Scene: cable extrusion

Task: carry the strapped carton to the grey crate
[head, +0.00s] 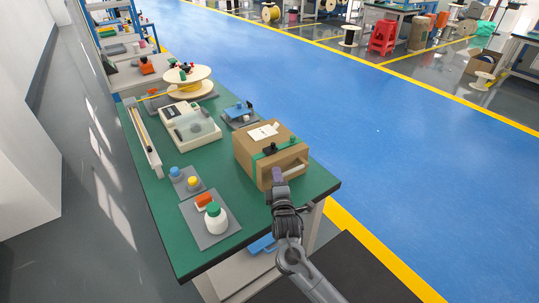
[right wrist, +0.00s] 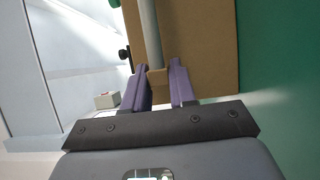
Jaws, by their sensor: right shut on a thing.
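The strapped carton (head: 247,163) is a brown box with a green strap and a white label on top. It sits upright at the right edge of the green bench. A pale handle bar (head: 294,171) runs along its near face. My right gripper (head: 278,177) is at that face, shut on the carton's handle. In the right wrist view, its purple fingers (right wrist: 158,78) stand either side of a tan piece at the end of the handle bar (right wrist: 150,35), against the carton (right wrist: 205,45). I cannot make out a grey crate. My left gripper is not in view.
The green bench (head: 170,222) also bears a white bottle (head: 215,218) on a grey mat, small jars, a pale boxed device (head: 190,127) and a cable spool (head: 188,80). Open blue floor (head: 390,160) lies to the right. A red stool (head: 383,37) stands far off.

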